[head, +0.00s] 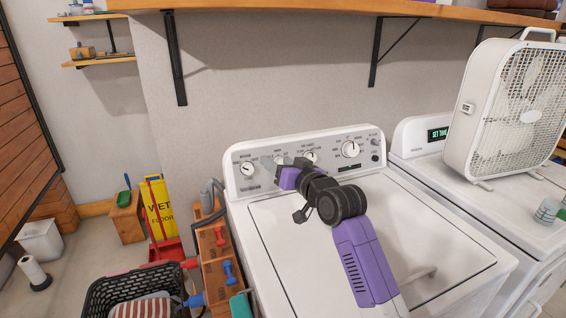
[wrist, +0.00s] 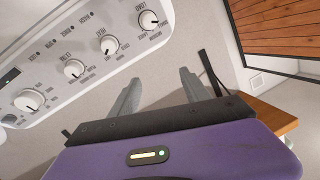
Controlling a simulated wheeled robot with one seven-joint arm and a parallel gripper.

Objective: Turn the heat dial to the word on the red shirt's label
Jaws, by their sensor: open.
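The white washer's control panel (head: 325,143) carries several round white dials, among them a far-left dial (head: 247,168) and a large right dial (head: 350,149). In the wrist view these are the end dial (wrist: 148,19) and the large dial (wrist: 28,99), with two more dials (wrist: 74,68) (wrist: 109,44) between. A red-and-white striped cloth (head: 140,308) lies in the black basket; no label shows.
The black basket (head: 100,296) and a wooden crate (head: 214,265) stand left of the washer. A box fan (head: 510,105) stands on the machine at right. A wooden shelf (head: 300,8) with black brackets hangs above. The washer's lid is mostly clear.

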